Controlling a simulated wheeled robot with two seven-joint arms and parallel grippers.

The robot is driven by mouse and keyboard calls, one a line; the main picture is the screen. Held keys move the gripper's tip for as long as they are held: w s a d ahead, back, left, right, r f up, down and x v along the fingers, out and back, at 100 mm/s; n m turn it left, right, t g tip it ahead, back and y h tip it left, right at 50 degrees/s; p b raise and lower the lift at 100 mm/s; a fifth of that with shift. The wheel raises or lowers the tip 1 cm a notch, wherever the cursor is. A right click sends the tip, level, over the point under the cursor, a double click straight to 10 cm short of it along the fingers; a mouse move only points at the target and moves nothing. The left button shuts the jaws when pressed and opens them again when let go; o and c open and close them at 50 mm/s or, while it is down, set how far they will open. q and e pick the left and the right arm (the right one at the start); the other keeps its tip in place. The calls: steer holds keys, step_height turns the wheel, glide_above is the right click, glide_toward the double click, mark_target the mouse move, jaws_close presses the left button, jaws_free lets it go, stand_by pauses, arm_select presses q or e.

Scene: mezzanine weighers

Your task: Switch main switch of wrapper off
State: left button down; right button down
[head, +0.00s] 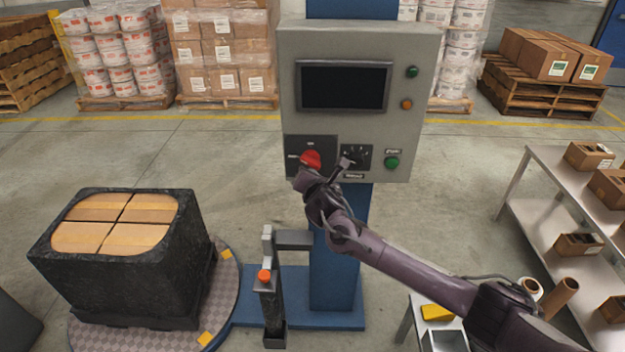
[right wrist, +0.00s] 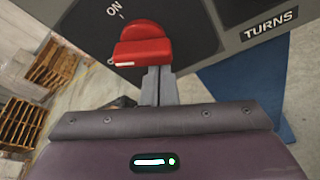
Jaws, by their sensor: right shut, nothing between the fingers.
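The wrapper's grey control box (head: 432,60) stands on a blue column. Its red main switch (head: 310,158) is at the lower left of the panel, on a dark plate. In the right wrist view the red switch (right wrist: 142,48) has a thick handle, with an "ON" mark above and left of it. My right gripper (head: 314,174) is in front of the switch. In the right wrist view its two fingers (right wrist: 158,74) are together and empty, their tips at the handle's lower right; the handle partly hides them. I cannot tell whether they touch it. My left gripper is not in view.
Right of the switch are a black dial (head: 357,157) and a green button (head: 392,163). A dark screen (head: 343,86) is above. A black-wrapped load (head: 120,268) sits on the turntable at left. A shelf table (head: 540,180) with boxes stands at right.

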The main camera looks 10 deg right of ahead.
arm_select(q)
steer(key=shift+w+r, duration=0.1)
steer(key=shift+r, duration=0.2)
arm_select(e)
steer(key=n+h, duration=0.1)
steer(key=n, duration=0.1)
steer(key=d+n+g, duration=0.1)
steer(key=shift+r+n+h, duration=0.2)
steer(key=shift+n+h, duration=0.2)
stand_by(0.4)
